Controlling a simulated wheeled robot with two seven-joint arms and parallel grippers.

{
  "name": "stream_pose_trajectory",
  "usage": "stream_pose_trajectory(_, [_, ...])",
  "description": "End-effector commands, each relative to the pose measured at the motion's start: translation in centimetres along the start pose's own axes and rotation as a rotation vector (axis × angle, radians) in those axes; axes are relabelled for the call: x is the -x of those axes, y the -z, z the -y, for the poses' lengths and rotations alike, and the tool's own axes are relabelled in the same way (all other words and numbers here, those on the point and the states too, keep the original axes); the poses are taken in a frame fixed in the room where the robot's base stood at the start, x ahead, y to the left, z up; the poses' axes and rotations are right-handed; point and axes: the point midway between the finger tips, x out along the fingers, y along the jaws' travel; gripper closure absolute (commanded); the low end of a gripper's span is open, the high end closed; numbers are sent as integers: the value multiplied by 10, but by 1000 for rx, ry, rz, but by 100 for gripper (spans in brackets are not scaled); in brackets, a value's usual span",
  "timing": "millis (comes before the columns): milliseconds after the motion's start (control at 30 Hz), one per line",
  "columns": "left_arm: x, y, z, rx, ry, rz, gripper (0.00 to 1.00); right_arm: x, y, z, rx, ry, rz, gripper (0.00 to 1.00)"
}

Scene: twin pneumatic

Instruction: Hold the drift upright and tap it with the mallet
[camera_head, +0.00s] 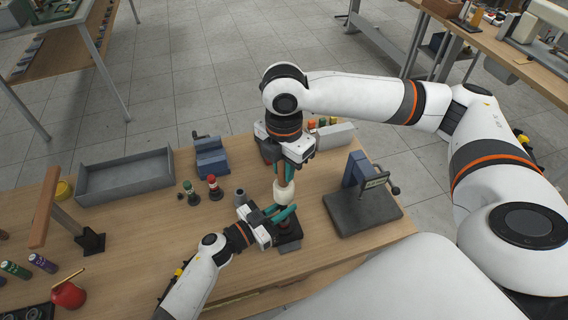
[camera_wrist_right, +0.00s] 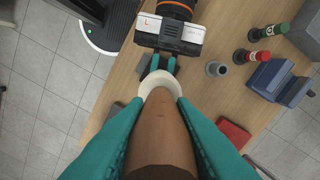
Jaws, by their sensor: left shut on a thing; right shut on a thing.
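The mallet has a brown wooden handle (camera_wrist_right: 158,130) and a pale round head (camera_head: 285,192). My right gripper (camera_head: 285,172) is shut on the handle, with the head hanging below it. In the right wrist view the head (camera_wrist_right: 160,80) is at the far end of the handle. My left gripper (camera_head: 284,214) is just below the head, its teal fingers shut above a dark block (camera_head: 289,243). In the right wrist view its fingertips (camera_wrist_right: 157,66) meet the head's edge. The drift is hidden by the fingers and mallet head; I cannot tell its tilt or whether the head touches it.
A grey cylinder (camera_head: 240,197) and red and green topped pieces (camera_head: 214,187) stand left of the grippers. A blue block (camera_head: 211,157) and a grey tray (camera_head: 126,177) lie further back. A dark press-like stand (camera_head: 362,208) is on the right.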

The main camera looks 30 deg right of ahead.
Motion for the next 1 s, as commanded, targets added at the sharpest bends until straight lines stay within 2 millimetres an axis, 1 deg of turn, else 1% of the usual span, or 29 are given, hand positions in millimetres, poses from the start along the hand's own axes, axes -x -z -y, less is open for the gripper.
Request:
stream_pose_trajectory(300, [0, 1, 0, 0, 0, -2, 100, -6, 0, 0, 0, 1, 0, 100])
stream_pose_trajectory(467, [0, 1, 0, 0, 1, -1, 100, -4, 0, 0, 0, 1, 0, 100])
stream_pose_trajectory(800, [0, 1, 0, 0, 0, -1, 100, 19, 0, 1, 1, 2, 0, 100])
stream_pose_trajectory(1000, [0, 1, 0, 0, 0, -2, 100, 25, 0, 0, 0, 2, 0, 100])
